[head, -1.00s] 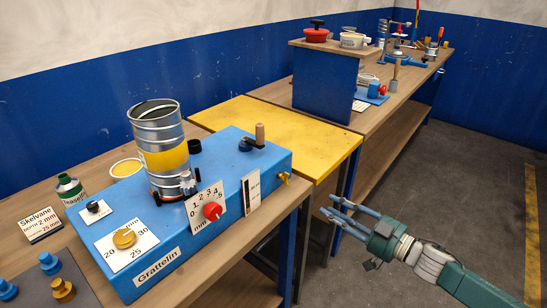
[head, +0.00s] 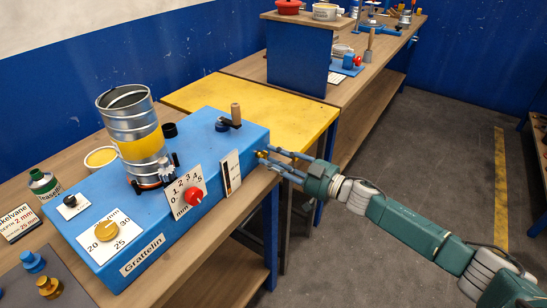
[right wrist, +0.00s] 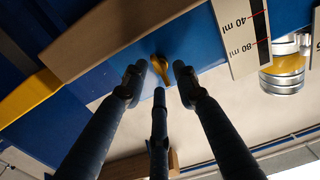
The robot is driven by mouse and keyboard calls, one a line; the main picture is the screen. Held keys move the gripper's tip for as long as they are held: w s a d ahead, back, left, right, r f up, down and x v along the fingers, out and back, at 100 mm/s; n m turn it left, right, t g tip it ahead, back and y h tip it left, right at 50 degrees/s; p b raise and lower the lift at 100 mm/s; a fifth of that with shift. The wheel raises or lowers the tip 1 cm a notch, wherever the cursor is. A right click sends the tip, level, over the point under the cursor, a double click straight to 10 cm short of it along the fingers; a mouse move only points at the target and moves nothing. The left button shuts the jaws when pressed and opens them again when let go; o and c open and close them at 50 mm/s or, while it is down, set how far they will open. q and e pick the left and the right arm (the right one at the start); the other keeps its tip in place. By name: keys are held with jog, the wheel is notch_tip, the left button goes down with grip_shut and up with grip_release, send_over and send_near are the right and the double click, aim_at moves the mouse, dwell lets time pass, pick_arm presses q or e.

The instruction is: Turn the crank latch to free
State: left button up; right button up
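A crank with an upright wooden handle (head: 236,113) on a dark arm sits on top of the blue Grattelin box (head: 190,125), near its right end. A small brass lever (head: 261,153) sticks out low on the box's right end. My right gripper (head: 270,157) is at this brass lever, apart from the wooden-handled crank. In the right wrist view the brass lever (right wrist: 161,67) shows between the tips of my spread fingers (right wrist: 159,80). The fingers look open; whether any tip touches the lever I cannot tell. My left gripper is not in view.
A ribbed metal duct (head: 133,125) with a yellow band stands on the box. A red knob (head: 194,197) and a yellow dial (head: 106,231) are beside it. A yellow table (head: 285,105) lies behind. The floor at the right is clear.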

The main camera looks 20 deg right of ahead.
jog(key=shift+w, duration=0.1)
jog(key=shift+c, duration=0.2)
grip_shut()
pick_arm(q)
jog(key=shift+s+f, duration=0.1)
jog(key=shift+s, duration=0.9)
